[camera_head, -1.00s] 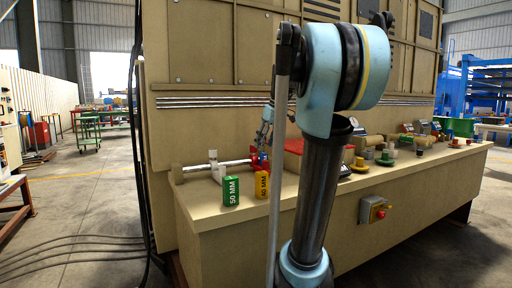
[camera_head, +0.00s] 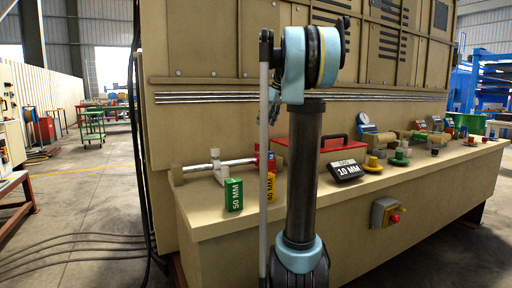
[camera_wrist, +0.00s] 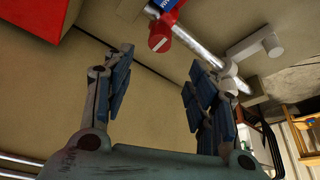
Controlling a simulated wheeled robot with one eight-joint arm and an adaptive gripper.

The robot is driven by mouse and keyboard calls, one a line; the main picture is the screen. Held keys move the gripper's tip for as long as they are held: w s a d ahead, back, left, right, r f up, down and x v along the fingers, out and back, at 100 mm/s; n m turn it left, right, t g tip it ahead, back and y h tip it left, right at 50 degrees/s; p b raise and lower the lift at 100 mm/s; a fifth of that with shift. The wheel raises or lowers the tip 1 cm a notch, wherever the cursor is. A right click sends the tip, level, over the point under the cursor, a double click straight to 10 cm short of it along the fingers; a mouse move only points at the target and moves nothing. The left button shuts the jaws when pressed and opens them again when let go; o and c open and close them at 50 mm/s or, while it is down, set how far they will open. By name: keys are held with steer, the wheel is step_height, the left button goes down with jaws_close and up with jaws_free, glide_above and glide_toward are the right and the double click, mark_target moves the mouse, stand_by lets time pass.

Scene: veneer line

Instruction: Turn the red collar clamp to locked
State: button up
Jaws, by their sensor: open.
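The red collar clamp (camera_head: 271,163) sits on a silver bar (camera_head: 238,162) above the beige bench; my arm hides part of it. In the wrist view the red clamp (camera_wrist: 163,34) shows at the top with a pale mark on its end and a blue part beside it. The bar (camera_wrist: 208,52) runs past it to a pale grey collar (camera_wrist: 268,43). My gripper (camera_wrist: 158,72) is open and empty, its two fingers apart, with the red clamp beyond the fingertips and not touched. In the head view my gripper is mostly hidden behind my arm.
A green 50 MM block (camera_head: 233,195) and a yellow 40 MM block (camera_head: 271,187) stand in front of the bar. A red case (camera_head: 310,147) and a 10 MM gauge display (camera_head: 345,170) lie to the right. A control box with a red button (camera_head: 386,212) is on the bench front.

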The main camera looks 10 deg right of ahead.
mark_target(259, 144)
steer(key=x, duration=1.2)
steer(key=shift+f, duration=0.35)
